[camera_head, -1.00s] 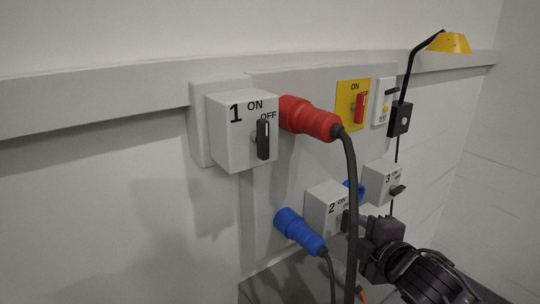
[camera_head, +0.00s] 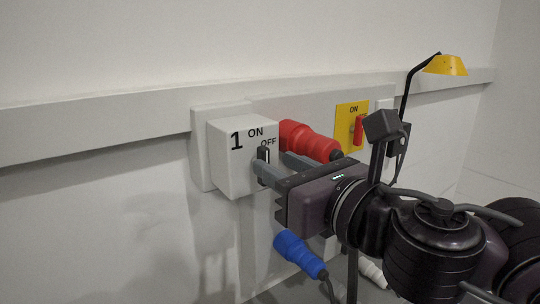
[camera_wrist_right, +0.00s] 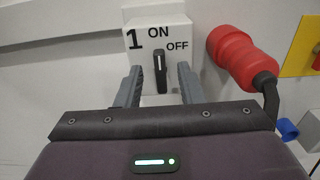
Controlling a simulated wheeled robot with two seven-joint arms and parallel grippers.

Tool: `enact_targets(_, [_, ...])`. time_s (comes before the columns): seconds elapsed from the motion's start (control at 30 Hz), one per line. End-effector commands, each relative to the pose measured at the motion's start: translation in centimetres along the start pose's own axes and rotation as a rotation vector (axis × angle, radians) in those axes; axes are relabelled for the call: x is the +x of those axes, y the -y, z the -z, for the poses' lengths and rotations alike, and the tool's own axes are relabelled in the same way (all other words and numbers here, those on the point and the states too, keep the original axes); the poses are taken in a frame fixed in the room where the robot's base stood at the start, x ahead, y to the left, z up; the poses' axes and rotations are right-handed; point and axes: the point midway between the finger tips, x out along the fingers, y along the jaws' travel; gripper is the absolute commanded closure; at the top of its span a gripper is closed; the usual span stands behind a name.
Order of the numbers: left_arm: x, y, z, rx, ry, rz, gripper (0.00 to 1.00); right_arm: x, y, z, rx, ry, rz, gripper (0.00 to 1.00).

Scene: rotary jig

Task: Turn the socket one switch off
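The socket one box (camera_head: 234,158) is a light grey box marked 1, ON and OFF, mounted on the wall panel. Its black switch handle (camera_head: 263,154) stands upright, pointing to ON; it also shows in the right wrist view (camera_wrist_right: 160,74). My right gripper (camera_head: 272,167) is in front of the box with its fingers open. In the right wrist view the fingers (camera_wrist_right: 160,84) lie left and right of the handle, with gaps on both sides. In the head view a finger hides the lower handle. My left gripper is not in view.
A red plug (camera_head: 309,141) sits just right of the box, close to my right gripper. A yellow plate with a red switch (camera_head: 359,130) is farther right. A blue plug (camera_head: 299,254) hangs below. The wall left of the box is clear.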

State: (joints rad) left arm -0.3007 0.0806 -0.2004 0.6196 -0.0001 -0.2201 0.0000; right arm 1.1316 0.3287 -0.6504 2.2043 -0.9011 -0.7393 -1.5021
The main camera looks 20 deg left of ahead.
Motion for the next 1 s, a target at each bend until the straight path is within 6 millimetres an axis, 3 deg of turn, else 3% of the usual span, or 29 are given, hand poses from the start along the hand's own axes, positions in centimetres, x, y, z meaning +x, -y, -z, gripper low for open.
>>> enact_targets(0.2, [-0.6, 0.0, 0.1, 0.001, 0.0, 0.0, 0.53, 2.7, 0.0, 0.0, 0.004, -0.001, 0.0, 0.65])
enact_targets(0.53, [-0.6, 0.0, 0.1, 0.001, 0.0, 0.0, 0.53, 3.2, 0.0, 0.1, 0.003, 0.0, 0.001, 0.65])
enact_targets(0.8, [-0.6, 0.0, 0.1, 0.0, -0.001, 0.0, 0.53, 3.2, 0.0, 0.0, 0.003, 0.0, 0.001, 0.98])
enact_targets(1.0, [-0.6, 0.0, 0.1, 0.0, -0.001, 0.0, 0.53, 3.2, 0.1, 0.0, 0.005, 0.0, 0.001, 1.0])
